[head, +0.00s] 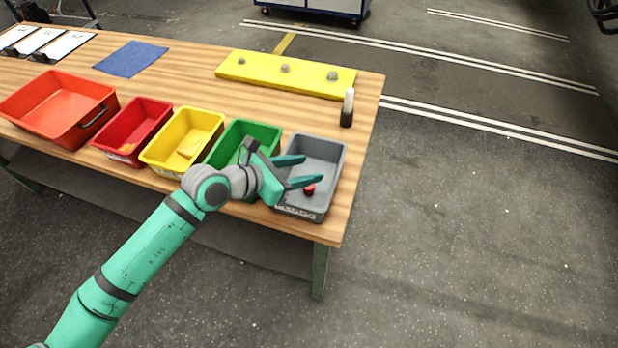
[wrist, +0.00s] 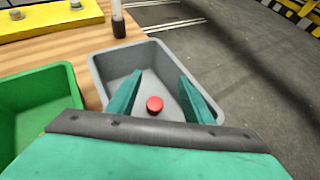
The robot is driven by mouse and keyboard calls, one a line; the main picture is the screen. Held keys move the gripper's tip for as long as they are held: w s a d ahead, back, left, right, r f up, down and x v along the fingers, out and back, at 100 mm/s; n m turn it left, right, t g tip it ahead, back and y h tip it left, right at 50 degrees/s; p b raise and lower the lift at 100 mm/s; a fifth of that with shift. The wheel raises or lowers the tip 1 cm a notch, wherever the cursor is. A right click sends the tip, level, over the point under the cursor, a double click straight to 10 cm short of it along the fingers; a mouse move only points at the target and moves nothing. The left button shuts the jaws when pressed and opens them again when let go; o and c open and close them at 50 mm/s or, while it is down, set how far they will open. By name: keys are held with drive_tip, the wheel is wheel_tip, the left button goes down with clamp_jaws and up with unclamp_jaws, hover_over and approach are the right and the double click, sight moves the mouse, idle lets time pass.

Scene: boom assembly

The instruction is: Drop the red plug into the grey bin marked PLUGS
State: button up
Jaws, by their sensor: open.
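The red plug (head: 309,189) is a small round red piece. It shows in the wrist view (wrist: 155,104) between my fingers and lower than them, apparently inside the grey bin. The grey bin (head: 332,146) stands at the right end of the table, with a white label on its front that seems to read PLUGS; its walls also show in the wrist view (wrist: 92,75). My gripper (head: 313,171) is above the grey bin, with its two green fingers spread apart (wrist: 160,95) and nothing held between them. Whether the plug rests on the bin floor is hard to tell.
Green (head: 262,128), yellow (head: 205,113) and red (head: 145,105) bins stand in a row to the left, with a larger orange-red tray (head: 40,84) beyond. A yellow board (head: 260,72) and a black-and-white bottle-like object (head: 347,115) stand behind. The table ends right of the grey bin.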

drive_tip(key=v, duration=1)
drive_tip(key=shift+s+a+r, duration=0.2)
drive_tip(key=shift+a, duration=0.05)
